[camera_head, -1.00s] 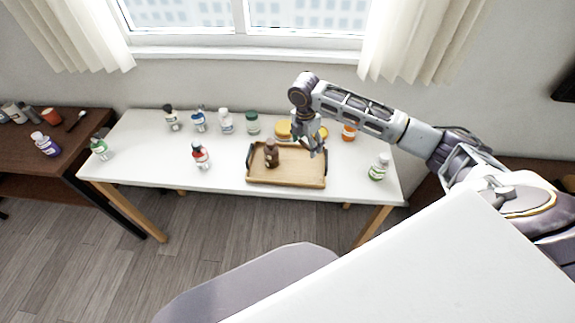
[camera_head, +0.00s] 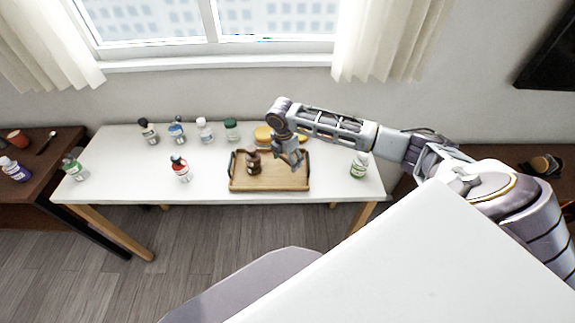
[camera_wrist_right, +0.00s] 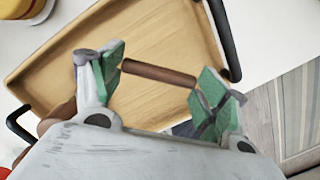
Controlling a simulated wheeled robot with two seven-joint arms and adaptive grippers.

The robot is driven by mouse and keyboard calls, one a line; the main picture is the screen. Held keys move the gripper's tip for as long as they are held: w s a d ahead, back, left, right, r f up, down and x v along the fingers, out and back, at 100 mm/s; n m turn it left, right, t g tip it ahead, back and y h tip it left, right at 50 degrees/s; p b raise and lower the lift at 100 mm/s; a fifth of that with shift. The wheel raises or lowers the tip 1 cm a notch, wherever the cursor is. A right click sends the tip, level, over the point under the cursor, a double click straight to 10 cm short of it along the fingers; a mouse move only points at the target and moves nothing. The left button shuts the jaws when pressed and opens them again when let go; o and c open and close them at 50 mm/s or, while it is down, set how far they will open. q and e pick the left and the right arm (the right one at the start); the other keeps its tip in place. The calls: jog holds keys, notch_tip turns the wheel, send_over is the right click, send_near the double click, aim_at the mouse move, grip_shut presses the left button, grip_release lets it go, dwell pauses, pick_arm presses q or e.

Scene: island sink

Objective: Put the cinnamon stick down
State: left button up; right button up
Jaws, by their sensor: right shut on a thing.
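My right gripper (camera_head: 290,160) is over the right part of a wooden tray (camera_head: 272,183) with dark handles on the white table. In the right wrist view its green-padded fingers (camera_wrist_right: 158,77) are shut on the cinnamon stick (camera_wrist_right: 158,74), a thin brown rod spanning between the fingertips. The wooden floor of the tray (camera_wrist_right: 165,35) shows behind the stick; whether the stick touches it I cannot tell. A brown bottle (camera_head: 253,163) stands in the tray, left of the gripper. My left gripper is not in view.
Several bottles stand along the table's back, including a green-capped one (camera_head: 232,130). A red-capped bottle (camera_head: 181,169) is left of the tray, a green-labelled bottle (camera_head: 360,166) right of it. A yellow round item (camera_head: 262,133) is behind. The tray's front middle is clear.

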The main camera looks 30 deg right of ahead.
aim_at(287, 162)
jog(key=shift+f, duration=0.1)
jog(key=shift+f, duration=1.8)
jog(key=o, duration=0.7)
jog(key=shift+f, duration=0.1)
notch_tip(287, 162, up, 12)
jog(key=a, duration=0.1)
jog(key=shift+s+a, duration=0.15)
jog(key=shift+a, duration=0.1)
